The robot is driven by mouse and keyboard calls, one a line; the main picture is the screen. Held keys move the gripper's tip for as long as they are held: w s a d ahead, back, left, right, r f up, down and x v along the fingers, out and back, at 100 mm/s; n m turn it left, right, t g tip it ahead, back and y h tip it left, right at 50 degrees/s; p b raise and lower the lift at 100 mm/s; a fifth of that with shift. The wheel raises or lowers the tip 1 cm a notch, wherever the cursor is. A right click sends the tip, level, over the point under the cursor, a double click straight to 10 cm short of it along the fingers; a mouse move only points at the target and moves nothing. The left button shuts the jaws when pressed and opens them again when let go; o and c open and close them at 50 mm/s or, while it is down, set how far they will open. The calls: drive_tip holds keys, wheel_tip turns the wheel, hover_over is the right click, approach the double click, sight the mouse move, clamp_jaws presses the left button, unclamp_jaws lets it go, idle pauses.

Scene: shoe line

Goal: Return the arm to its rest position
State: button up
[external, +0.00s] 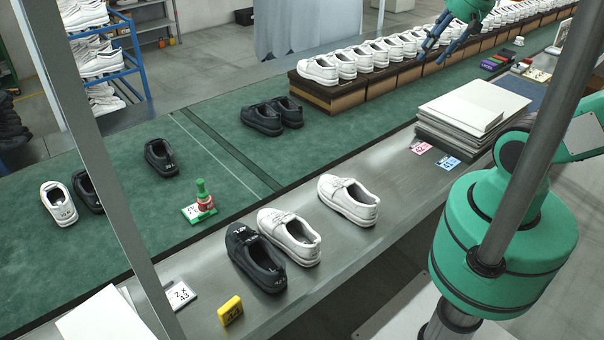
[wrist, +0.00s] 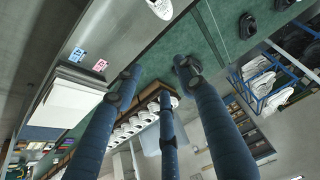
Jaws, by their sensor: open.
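My gripper (external: 434,46) is at the top of the external view, with blue fingers hanging from a green wrist in front of the row of white shoes. Its height above them is hard to judge. In the wrist view its fingers (wrist: 156,80) are spread apart with nothing between them. The rest of my green arm (external: 505,235) stands at the right of the external view; part of the link to the wrist is out of frame.
White shoes (external: 372,53) stand in a row on brown boxes (external: 368,83). Dark shoes (external: 262,118) sit on the green belt. Two white shoes (external: 348,200) and a dark shoe (external: 255,258) stand on the metal ledge. A paper stack (external: 472,110) lies near my arm. Posts cross the view.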

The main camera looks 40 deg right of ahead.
drive_tip(key=shift+s+f, duration=0.15)
drive_tip(key=shift+s, duration=0.05)
wheel_tip(320, 180, down, 6)
drive_tip(key=b, duration=0.5)
drive_tip(key=shift+b, duration=0.4)
